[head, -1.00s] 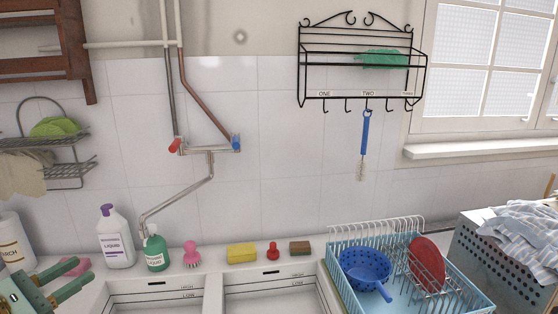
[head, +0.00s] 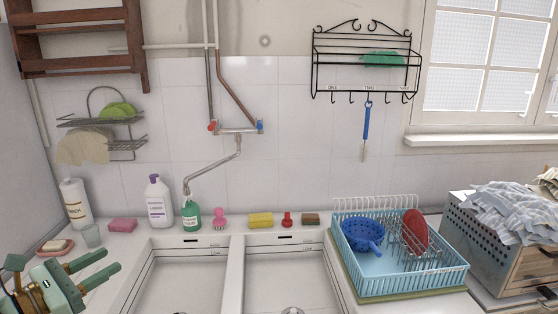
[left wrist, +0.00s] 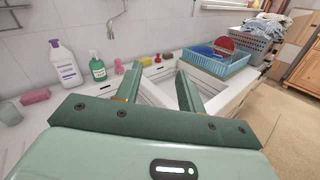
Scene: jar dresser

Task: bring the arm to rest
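My left gripper (head: 112,260) is at the lower left of the head view, over the counter left of the sink. In the left wrist view my left gripper (left wrist: 159,70) has its two green fingers well apart, with only the sink area showing between them. It is open and holds nothing. My right gripper is in neither view.
A white bottle (head: 159,203), a green soap bottle (head: 191,215), a pink brush (head: 219,219) and a yellow sponge (head: 261,220) stand behind the double sink (head: 235,275). A pink sponge (head: 122,225) lies left. A blue dish rack (head: 455,279) and laundry crate (head: 490,246) are right.

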